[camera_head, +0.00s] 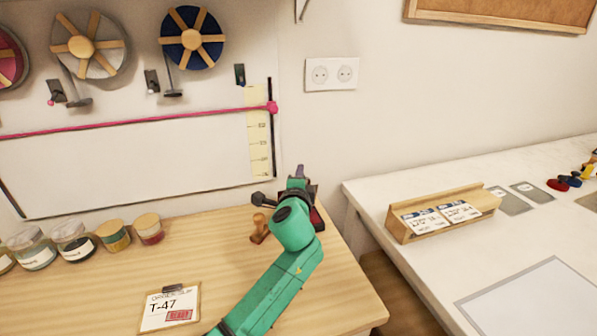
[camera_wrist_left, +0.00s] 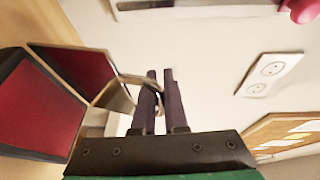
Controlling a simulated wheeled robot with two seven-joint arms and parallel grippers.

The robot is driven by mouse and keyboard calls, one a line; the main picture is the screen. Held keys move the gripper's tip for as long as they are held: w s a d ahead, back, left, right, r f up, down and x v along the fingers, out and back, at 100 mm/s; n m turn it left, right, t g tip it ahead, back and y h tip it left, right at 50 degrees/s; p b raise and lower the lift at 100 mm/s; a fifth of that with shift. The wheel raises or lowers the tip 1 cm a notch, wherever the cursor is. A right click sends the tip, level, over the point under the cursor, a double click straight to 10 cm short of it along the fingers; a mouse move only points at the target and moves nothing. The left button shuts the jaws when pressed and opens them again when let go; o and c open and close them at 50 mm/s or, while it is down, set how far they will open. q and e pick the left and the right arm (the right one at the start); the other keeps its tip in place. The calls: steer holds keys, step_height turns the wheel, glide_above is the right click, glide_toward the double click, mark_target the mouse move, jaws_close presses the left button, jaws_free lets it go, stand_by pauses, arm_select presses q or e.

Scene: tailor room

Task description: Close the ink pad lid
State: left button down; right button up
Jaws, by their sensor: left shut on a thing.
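The ink pad (camera_head: 317,216) is at the right end of the wooden table in the head view, mostly hidden behind my left gripper (camera_head: 299,174). In the left wrist view the ink pad (camera_wrist_left: 32,112) stands open as two dark red panels with pale rims. The panel nearer the fingers, which looks like the lid (camera_wrist_left: 75,68), is tilted up from the other. My left gripper (camera_wrist_left: 160,74) is shut, with its fingers at a metallic edge or tab beside the lid. The exact contact is partly hidden. My right gripper is out of view.
A wooden stamp (camera_head: 259,229) stands just left of the gripper. A T-47 card (camera_head: 170,305) lies at the front and several jars (camera_head: 73,242) stand at the left. A white table (camera_head: 400,262) with a card holder (camera_head: 443,216) is across a gap.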

arm_select(q)
steer(key=shift+s+d+r, duration=0.1)
steer(key=shift+d+r, duration=0.1)
steer(key=shift+r, duration=0.4)
steer(key=c, duration=1.3)
jaws_free()
steer(key=shift+o, duration=0.3)
steer(key=shift+s+d+r, duration=0.1)
steer(key=shift+s, duration=0.15)
steer(key=shift+s, duration=0.45)
steer(key=s, duration=1.3)
steer(key=shift+s+r+b, duration=0.15)
steer(key=shift+s+b, duration=0.05)
steer(key=shift+b, duration=0.15)
